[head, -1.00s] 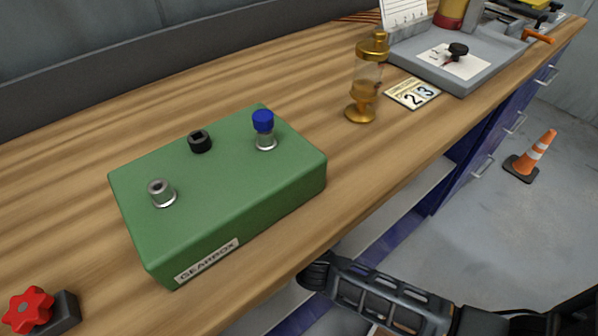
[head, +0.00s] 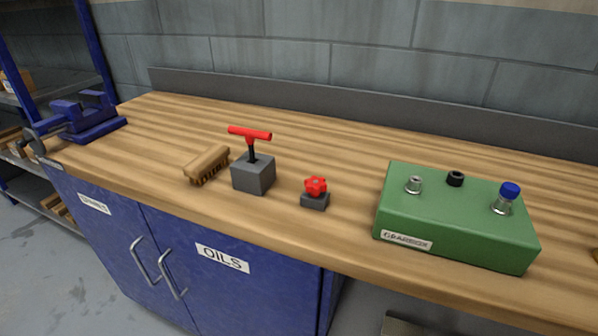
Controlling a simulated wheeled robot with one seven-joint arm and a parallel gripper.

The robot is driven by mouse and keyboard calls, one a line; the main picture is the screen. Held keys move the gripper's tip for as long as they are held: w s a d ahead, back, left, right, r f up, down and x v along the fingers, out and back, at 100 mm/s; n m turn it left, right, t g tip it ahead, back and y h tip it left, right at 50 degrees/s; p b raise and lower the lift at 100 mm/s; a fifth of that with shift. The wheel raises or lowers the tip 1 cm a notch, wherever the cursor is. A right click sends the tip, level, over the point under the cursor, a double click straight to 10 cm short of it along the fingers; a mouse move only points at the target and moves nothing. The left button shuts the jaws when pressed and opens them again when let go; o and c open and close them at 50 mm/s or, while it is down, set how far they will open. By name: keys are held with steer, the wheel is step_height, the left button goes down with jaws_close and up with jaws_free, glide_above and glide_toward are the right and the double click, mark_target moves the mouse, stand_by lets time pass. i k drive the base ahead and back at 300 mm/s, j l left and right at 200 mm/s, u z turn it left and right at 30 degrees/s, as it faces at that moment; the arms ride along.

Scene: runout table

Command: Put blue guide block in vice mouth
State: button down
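A blue bench vice (head: 92,118) stands at the far left end of the wooden bench, its jaws upright. Its mouth is small and seen at an angle, and I cannot make out whether anything is in it. I see no blue guide block that I can tell apart in the head view. The only other small blue thing on the bench is a round blue cap (head: 510,190) on a silver fitting on the green gearbox. My gripper is not in view.
On the wooden bench (head: 310,150) stand a brush (head: 206,165), a grey block with a red T-handle (head: 253,174), a red knob on a dark base (head: 315,190) and the green gearbox (head: 455,228). Blue cupboards (head: 225,285) are below. Blue shelving (head: 50,45) stands left.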

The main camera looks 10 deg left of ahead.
mark_target(87, 114)
steer(key=u, duration=1.35)
steer(key=i+j+u, duration=0.15)
steer(key=u, duration=1.35)
steer(key=i+l, duration=0.25)
steer(key=i, duration=0.15)
steer(key=i+l+u, duration=0.1)
steer(key=i, duration=0.35)
steer(key=i+l, duration=0.35)
steer(key=i+j, duration=0.1)
steer(key=i, duration=2.9)
steer(key=z, duration=0.5)
steer(key=i+z, duration=0.15)
steer(key=z, duration=0.3)
steer(key=i+z, duration=0.1)
steer(key=z, duration=0.4)
